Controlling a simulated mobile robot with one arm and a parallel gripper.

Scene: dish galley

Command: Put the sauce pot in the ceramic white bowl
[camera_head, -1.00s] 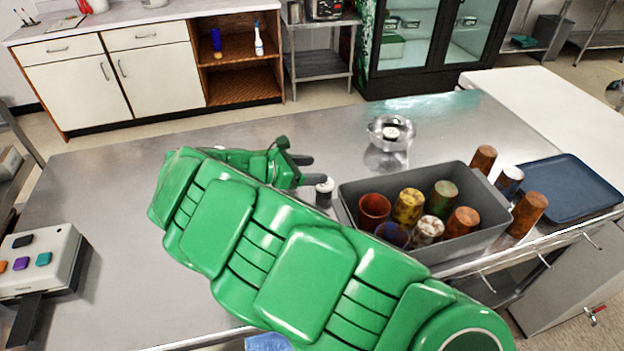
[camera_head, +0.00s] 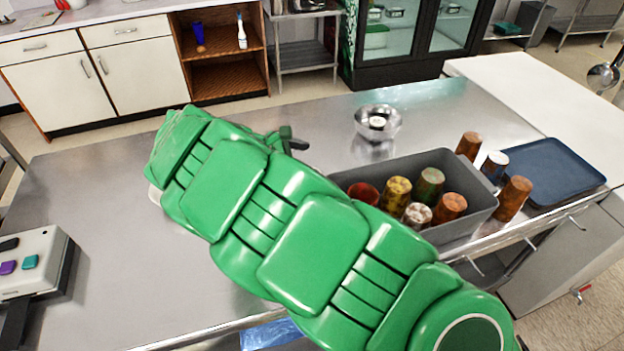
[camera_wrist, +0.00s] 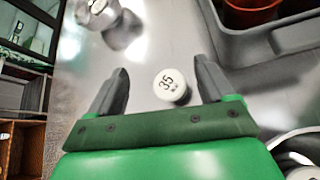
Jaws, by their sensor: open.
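A small pot with a white lid marked "35", which looks like the sauce pot (camera_wrist: 171,85), stands on the steel counter. In the wrist view it is between the fingers of my open gripper (camera_wrist: 165,88), with gaps on both sides. My gripper (camera_head: 295,143) is mostly hidden by my green arm in the head view, and the pot is hidden there. A white rim (camera_head: 153,197), possibly the ceramic white bowl, peeks out left of my arm. A curved white edge also shows at the wrist view's lower right; I cannot tell whether it is the same thing.
A shiny steel bowl (camera_head: 378,122) holding a white-topped item stands beyond my gripper. A grey crate (camera_head: 479,205) of several coloured cups is to the right, with more cups and a blue tray (camera_head: 560,170) beside it. A box with coloured buttons (camera_head: 38,262) is at left.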

